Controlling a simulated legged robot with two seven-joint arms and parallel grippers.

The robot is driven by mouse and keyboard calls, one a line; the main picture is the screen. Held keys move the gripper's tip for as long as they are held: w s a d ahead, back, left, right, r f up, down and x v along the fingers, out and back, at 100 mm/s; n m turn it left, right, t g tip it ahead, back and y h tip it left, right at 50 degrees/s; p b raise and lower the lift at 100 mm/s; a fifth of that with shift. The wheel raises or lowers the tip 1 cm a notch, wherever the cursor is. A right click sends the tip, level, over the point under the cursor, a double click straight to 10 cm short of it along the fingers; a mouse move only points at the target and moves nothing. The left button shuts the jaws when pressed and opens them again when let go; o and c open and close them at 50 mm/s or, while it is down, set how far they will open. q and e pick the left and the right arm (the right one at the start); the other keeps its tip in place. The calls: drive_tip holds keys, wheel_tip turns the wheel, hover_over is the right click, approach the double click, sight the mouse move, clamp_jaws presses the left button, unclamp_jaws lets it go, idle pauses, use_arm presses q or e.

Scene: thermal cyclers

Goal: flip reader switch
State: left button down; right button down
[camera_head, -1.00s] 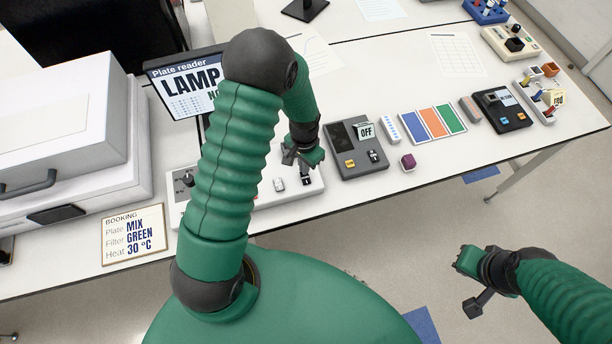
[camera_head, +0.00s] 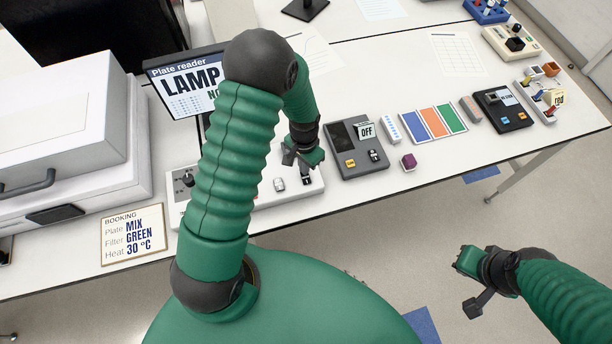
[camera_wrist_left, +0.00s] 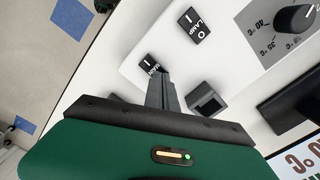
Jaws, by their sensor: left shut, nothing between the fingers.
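The white reader control panel (camera_head: 290,190) lies along the table's front edge, partly behind my left arm. In the left wrist view it bears a black rocker switch marked LAMP, I and O (camera_wrist_left: 194,26), and a second black rocker switch (camera_wrist_left: 150,65) whose label is partly hidden. My left gripper (camera_head: 301,158) is over the panel's right end. In the left wrist view its shut, empty fingers (camera_wrist_left: 160,88) point at the second switch, with the tips at its edge; I cannot tell if they touch. My right gripper (camera_head: 470,262) hangs off the table's front; its fingers are unclear.
The plate reader screen (camera_head: 185,85) shows LAMP, partly covered by my arm. A dark grey device (camera_head: 352,165) with an OFF sign and a purple cube (camera_head: 408,161) lie right. A dial (camera_wrist_left: 297,18) is on the panel.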

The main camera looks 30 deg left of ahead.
use_arm(q)
drive_tip(key=shift+f+b, duration=0.4)
drive_tip(key=shift+f, duration=0.25)
drive_tip(key=shift+r, duration=0.1)
wheel_tip(320, 180, up, 7)
drive_tip(key=p, duration=0.6)
idle(0.3)
